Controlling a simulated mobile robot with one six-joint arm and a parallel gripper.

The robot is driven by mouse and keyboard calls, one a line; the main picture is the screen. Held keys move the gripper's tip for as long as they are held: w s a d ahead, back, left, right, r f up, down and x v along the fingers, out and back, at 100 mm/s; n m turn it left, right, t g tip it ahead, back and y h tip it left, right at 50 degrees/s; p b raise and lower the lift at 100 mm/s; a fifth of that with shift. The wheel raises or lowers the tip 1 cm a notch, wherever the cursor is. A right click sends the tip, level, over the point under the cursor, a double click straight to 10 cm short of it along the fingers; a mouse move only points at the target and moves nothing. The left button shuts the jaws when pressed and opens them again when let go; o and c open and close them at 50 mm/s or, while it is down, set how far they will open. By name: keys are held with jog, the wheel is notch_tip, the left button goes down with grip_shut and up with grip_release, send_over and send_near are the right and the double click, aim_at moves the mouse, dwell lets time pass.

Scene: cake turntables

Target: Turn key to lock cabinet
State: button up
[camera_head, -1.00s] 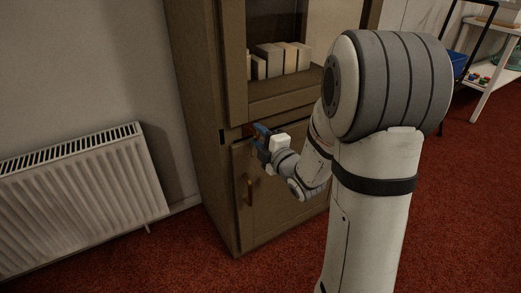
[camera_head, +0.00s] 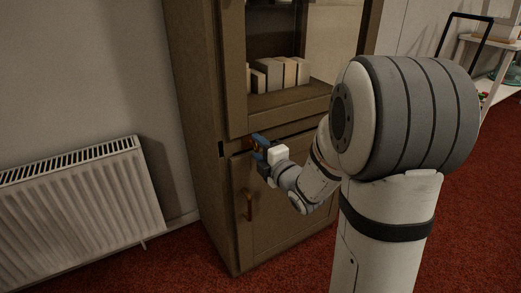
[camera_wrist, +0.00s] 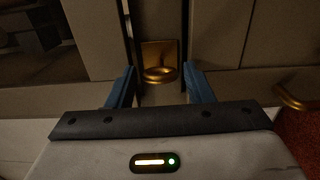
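The brown cabinet (camera_head: 290,215) stands in front of me with its lower door closed. In the wrist view, a brass lock plate (camera_wrist: 160,50) is on the cabinet front, with a rounded brass key (camera_wrist: 160,74) standing out from it. My gripper (camera_wrist: 159,78) is open, with one blue finger on each side of the key and a visible gap on both sides. I cannot tell how deep the key sits between the fingertips. In the head view, my gripper (camera_head: 258,143) is at the top of the lower door, and it hides the key and lock.
A brass handle (camera_head: 249,205) is on the lower door, below my gripper; it also shows in the wrist view (camera_wrist: 294,98). Several pale books (camera_head: 282,72) stand in the upper cabinet. A white radiator (camera_head: 80,200) is at left. Red carpet (camera_head: 190,265) is clear in front.

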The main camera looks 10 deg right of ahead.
jog(key=shift+o, duration=1)
